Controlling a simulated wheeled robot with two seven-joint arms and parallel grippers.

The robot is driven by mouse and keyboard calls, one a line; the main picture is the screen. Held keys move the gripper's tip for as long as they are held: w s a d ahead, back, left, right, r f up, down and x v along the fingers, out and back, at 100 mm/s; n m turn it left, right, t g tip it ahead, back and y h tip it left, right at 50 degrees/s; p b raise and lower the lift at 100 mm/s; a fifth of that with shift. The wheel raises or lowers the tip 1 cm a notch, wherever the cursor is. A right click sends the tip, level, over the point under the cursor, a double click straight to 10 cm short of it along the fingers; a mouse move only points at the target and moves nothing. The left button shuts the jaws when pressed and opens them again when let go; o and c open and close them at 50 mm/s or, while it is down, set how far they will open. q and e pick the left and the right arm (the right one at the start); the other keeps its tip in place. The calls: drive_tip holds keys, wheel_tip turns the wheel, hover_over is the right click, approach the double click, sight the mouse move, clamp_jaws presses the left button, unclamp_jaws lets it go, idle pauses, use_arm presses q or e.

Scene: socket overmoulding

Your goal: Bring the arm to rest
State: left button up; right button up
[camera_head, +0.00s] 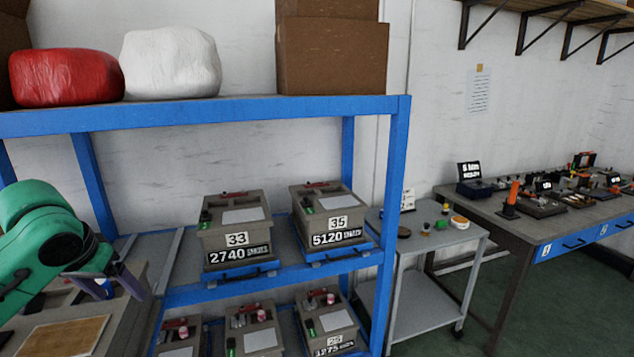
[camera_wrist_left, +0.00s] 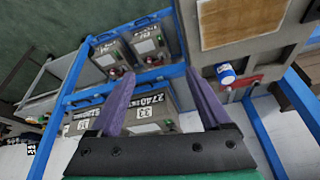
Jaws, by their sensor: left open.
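My left arm, green, comes in from the left in the head view. My right gripper is in neither view.
The blue rack (camera_head: 200,114) holds grey boxes marked 33 (camera_head: 237,239) and 35 (camera_head: 337,223), with several more below. A blue and white cylinder (camera_wrist_left: 226,72) is close to the right finger in the wrist view. A grey cart (camera_head: 432,240) and a workbench (camera_head: 530,226) stand right.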

use_arm(q)
wheel_tip(320, 180, down, 8)
drive_tip(key=w+d+m, duration=0.2)
drive_tip(key=w+d, duration=0.1)
drive_tip(key=s+d+f+m+h, duration=0.25)
drive_tip(key=s+d+f, duration=0.35)
drive_tip(key=d+f, duration=0.65)
drive_tip(key=s+a+f+n+g+y, duration=0.1)
drive_tip(key=s+a+f+n, duration=0.15)
drive_tip(key=s+f, duration=0.75)
drive_tip(key=s+f+m+g, duration=0.1)
drive_tip(key=s+f, duration=0.2)
drive_tip(key=f, duration=0.8)
drive_tip(key=s+f, duration=0.3)
drive_tip(key=f, duration=0.9)
drive_tip(key=s+a+f, duration=0.1)
drive_tip(key=s+f, duration=0.5)
drive_tip(key=s, duration=0.1)
drive_tip(key=s+a+f+g, duration=0.1)
drive_tip(key=s+a+f, duration=0.1)
drive_tip(key=s+f, duration=0.4)
drive_tip(key=shift+s+a+f+g+y, duration=0.25)
drive_tip(key=shift+s+a+g+y, duration=0.1)
drive_tip(key=shift+s, duration=0.85)
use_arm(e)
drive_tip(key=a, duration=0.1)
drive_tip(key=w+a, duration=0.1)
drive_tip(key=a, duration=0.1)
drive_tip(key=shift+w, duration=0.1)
